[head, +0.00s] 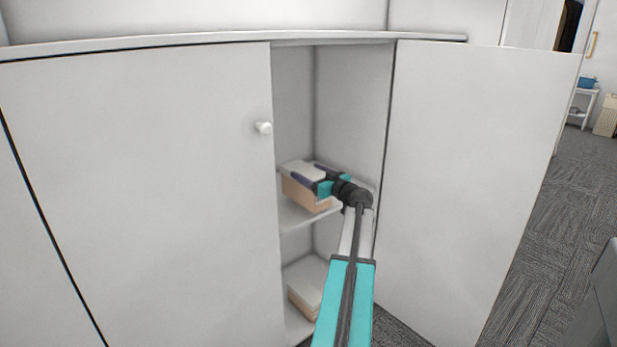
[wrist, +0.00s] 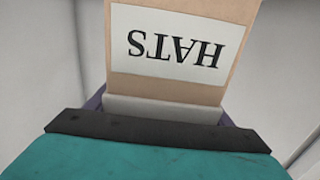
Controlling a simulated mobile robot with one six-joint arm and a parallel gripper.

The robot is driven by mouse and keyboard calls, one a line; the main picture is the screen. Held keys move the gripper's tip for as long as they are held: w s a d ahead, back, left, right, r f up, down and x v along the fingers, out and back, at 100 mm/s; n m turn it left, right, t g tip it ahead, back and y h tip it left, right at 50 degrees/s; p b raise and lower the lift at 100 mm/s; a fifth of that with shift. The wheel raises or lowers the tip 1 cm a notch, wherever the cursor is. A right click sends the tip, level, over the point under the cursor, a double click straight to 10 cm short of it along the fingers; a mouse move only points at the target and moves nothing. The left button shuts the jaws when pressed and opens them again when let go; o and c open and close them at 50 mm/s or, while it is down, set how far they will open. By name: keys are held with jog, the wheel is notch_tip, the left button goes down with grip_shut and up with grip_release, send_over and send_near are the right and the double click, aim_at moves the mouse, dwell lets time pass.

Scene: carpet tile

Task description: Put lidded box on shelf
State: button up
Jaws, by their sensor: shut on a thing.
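The lidded box (head: 305,193) is tan with a white lid, inside the open cabinet at the middle shelf (head: 292,217). In the wrist view the box (wrist: 180,82) fills the top centre, with an upside-down label reading HATS. My gripper (head: 310,174) reaches in through the opening and is shut on the box, its purple fingers along the lid. The box is over the shelf board; I cannot tell whether its base touches it. My gripper hides part of its right end.
A second box (head: 306,287) lies on the lower shelf. The left cabinet door (head: 150,190) is shut, with a white knob (head: 263,127). The right door (head: 470,170) is swung open beside my arm. Carpet (head: 545,230) is clear at the right.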

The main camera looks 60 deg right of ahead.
aim_at(309, 165)
jog(key=shift+w+d+f, duration=0.1)
jog(key=shift+w+d, duration=0.45)
jog(key=shift+d, duration=0.3)
jog(key=shift+w+d+f, duration=0.1)
jog(key=shift+w+d, duration=0.4)
jog(key=shift+d, duration=0.3)
jog(key=shift+w+d+f, duration=0.1)
jog(key=shift+w+d, duration=0.45)
jog(key=shift+d, duration=0.3)
jog(key=shift+f, duration=1.65)
jog(key=shift+f, duration=0.15)
jog(key=o, duration=2)
jog(key=v, duration=1.2)
